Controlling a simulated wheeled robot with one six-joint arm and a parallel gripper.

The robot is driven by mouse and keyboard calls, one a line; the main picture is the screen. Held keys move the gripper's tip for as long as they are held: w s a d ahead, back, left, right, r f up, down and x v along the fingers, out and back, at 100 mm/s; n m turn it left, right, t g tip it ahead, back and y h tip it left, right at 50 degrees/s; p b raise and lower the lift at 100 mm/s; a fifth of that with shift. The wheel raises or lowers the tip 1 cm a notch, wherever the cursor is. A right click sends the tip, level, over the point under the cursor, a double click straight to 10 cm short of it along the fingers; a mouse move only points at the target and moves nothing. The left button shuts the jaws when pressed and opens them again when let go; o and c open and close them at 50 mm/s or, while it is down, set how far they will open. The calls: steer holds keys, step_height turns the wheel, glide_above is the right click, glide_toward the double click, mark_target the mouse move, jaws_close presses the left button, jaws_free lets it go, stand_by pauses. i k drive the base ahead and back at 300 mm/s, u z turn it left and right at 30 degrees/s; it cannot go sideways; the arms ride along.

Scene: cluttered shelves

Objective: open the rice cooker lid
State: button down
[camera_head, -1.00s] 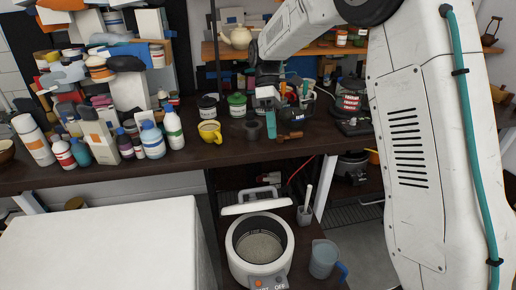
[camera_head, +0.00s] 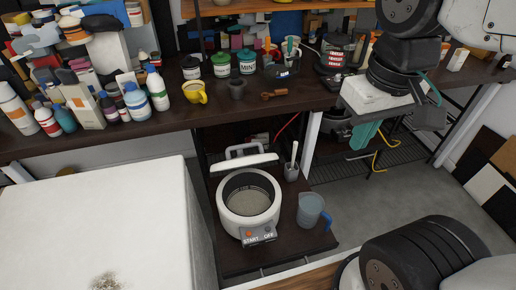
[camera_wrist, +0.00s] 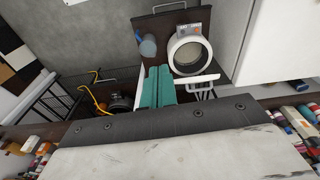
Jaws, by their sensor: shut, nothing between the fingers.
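The white rice cooker (camera_head: 230,218) stands on a low dark shelf in the head view, with a START/OFF panel at its front. Its lid (camera_head: 243,166) is tilted up at the back, with a loop handle on top, and the round inner pot shows from above. The cooker also shows in the wrist view (camera_wrist: 176,62). My gripper (camera_head: 364,136) is up and to the right of the cooker, clear of it. Its teal fingers (camera_wrist: 158,86) lie side by side, shut and empty. In the wrist view they overlap the area near the cooker and lid.
A measuring jug (camera_head: 311,209) with a blue handle stands right of the cooker, and a grey cup (camera_head: 291,173) with a white utensil behind it. A crowded dark counter (camera_head: 190,118) runs above and behind. A white box (camera_head: 120,225) stands left. Grey floor at right is open.

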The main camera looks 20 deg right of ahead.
mark_target(242, 161)
steer(key=k, duration=0.9)
steer(key=z, duration=0.65)
steer(key=i, duration=1.05)
steer(key=u, duration=0.7)
